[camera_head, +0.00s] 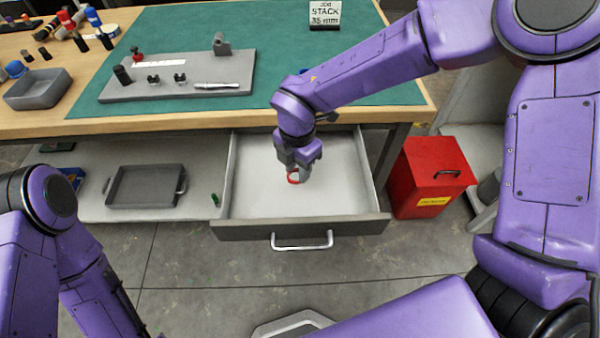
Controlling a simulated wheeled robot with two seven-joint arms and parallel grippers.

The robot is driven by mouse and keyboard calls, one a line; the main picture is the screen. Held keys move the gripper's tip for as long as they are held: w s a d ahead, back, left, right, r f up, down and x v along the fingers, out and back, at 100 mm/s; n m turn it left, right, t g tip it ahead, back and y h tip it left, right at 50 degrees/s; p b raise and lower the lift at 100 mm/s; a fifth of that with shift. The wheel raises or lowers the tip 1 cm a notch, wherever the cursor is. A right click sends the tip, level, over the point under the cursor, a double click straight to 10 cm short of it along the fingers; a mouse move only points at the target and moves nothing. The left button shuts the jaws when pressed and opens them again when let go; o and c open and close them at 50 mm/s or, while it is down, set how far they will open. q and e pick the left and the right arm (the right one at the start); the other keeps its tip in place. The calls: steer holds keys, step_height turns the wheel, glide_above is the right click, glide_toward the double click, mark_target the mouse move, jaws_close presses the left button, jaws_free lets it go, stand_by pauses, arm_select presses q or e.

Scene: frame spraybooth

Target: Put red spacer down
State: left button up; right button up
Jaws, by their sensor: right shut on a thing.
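The red spacer (293,178) is a small red ring, partly hidden by the fingers. My right gripper (297,172) points down and is shut on it, over the inside of the open drawer (254,190). I cannot tell whether the spacer touches the drawer floor. My left arm shows at the lower left, but its gripper is out of view.
The workbench (400,98) carries a grey fixture plate (130,95), a grey bin (38,90) and a "STACK 35 mm" sign (325,14). A grey tray (145,186) lies on the shelf left of the drawer. A red box (429,170) stands right. The drawer floor around the gripper looks clear.

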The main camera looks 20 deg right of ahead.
steer(key=shift+d+f, duration=0.15)
steer(key=shift+f, duration=0.8)
steer(key=shift+d+f, duration=0.15)
steer(key=shift+f, duration=0.8)
steer(key=shift+f, duration=0.2)
steer(key=o, duration=1)
steer(key=shift+r, duration=0.1)
step_height(320, 180, up, 12)
steer(key=shift+r, duration=0.15)
